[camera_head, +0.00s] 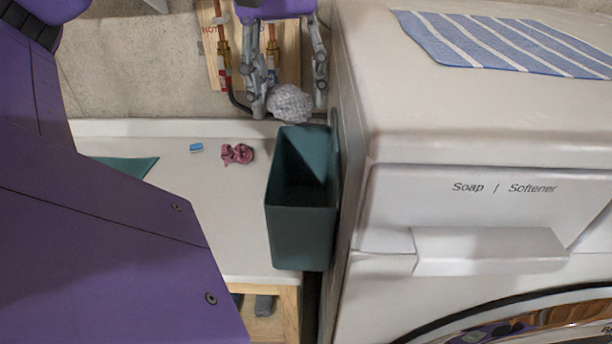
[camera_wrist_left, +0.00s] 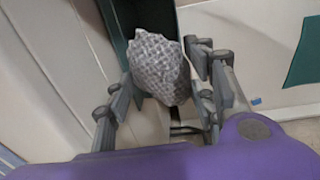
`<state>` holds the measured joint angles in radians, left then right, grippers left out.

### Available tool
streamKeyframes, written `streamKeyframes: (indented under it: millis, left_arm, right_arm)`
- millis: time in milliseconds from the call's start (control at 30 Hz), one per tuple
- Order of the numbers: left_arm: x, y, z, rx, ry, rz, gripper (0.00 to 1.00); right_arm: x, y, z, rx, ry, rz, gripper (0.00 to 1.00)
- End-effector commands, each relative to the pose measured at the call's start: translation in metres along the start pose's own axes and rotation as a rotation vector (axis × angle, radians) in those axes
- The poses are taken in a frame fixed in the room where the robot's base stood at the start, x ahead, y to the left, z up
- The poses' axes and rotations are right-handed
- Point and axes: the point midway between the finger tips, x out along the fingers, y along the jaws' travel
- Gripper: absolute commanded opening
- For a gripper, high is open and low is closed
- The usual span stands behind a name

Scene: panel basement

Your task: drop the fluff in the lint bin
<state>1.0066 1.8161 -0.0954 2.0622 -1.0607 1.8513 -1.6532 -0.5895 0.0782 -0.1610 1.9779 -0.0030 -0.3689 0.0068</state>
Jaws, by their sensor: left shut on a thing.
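The fluff (camera_head: 290,103) is a grey, textured lump. My left gripper (camera_head: 291,100) is shut on it, with a finger on each side, and holds it at the back end of the lint bin's opening. The lint bin (camera_head: 301,235) is a dark green, open-topped box against the washer's left side. In the left wrist view the fluff (camera_wrist_left: 158,68) sits between the fingers (camera_wrist_left: 160,85), and part of the dark bin (camera_wrist_left: 150,18) shows behind it. The bin's inside is dark, and I cannot tell what lies in it. My right gripper is not in view.
The white washer (camera_head: 470,130) fills the right side, with a striped blue cloth (camera_head: 510,42) on top. A white counter (camera_head: 225,215) left of the bin holds a crumpled pink cloth (camera_head: 238,153), a small blue block (camera_head: 196,147) and a green cloth (camera_head: 128,166). Pipes (camera_head: 222,50) stand behind.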

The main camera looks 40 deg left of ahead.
Motion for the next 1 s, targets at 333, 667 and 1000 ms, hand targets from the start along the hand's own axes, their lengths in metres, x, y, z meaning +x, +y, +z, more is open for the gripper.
streamKeyframes:
  millis: [333,667,1000]
  left_arm:
    - [0.027,-0.002,0.0,-0.001,0.0,0.0,0.43]
    - [0.03,-0.002,0.0,0.0,0.0,0.0,0.53]
    - [0.03,-0.002,0.0,0.0,0.0,0.0,0.73]
  right_arm:
    - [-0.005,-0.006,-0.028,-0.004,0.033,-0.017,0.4]
    - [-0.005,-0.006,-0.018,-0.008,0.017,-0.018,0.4]
    - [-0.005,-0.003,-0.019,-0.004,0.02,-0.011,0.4]
